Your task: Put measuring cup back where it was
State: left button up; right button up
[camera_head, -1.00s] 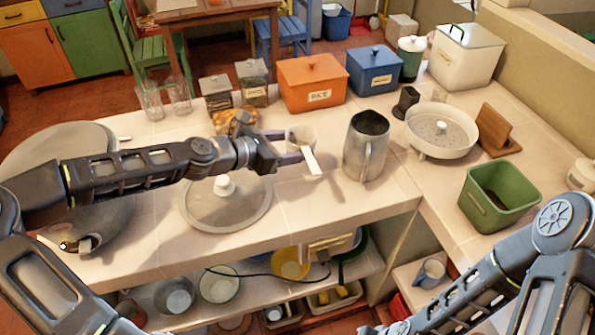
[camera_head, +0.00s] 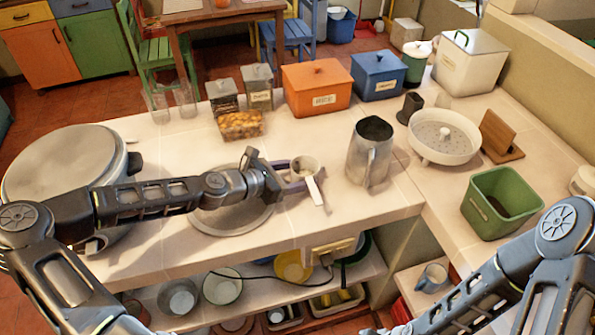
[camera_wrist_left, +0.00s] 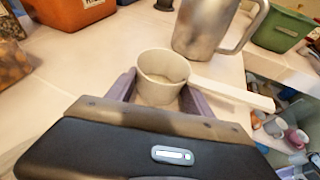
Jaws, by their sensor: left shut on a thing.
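The white measuring cup (camera_head: 305,168) with a long flat handle is between the fingers of my left gripper (camera_head: 296,177), above the counter in front of the metal pitcher. In the left wrist view the measuring cup (camera_wrist_left: 162,78) is upright, its bowl gripped between the two purple fingers (camera_wrist_left: 160,92) and its handle pointing right. My left gripper is shut on it. My right forearm (camera_head: 480,295) shows at the lower right; its gripper is not clearly visible.
A metal pitcher (camera_head: 369,153) stands just behind the cup. A round lid (camera_head: 225,212) lies under my left arm, and a large pot (camera_head: 65,165) stands at left. Orange (camera_head: 316,90) and blue (camera_head: 376,75) boxes stand behind. The counter's front edge (camera_head: 330,236) is close, with a shelf below.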

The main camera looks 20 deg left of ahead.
pick_arm(q)
jog(key=o, duration=1.6)
jog(key=shift+f+b, duration=0.3)
jog(key=shift+b, duration=0.2)
jog(key=shift+d+r+b+v, duration=0.1)
jog(key=shift+b+v, duration=0.05)
jog(key=shift+v, duration=1.8)
jog(key=shift+d+r+b+v, duration=0.15)
jog(key=shift+v, duration=1.8)
jog(key=shift+s, duration=0.1)
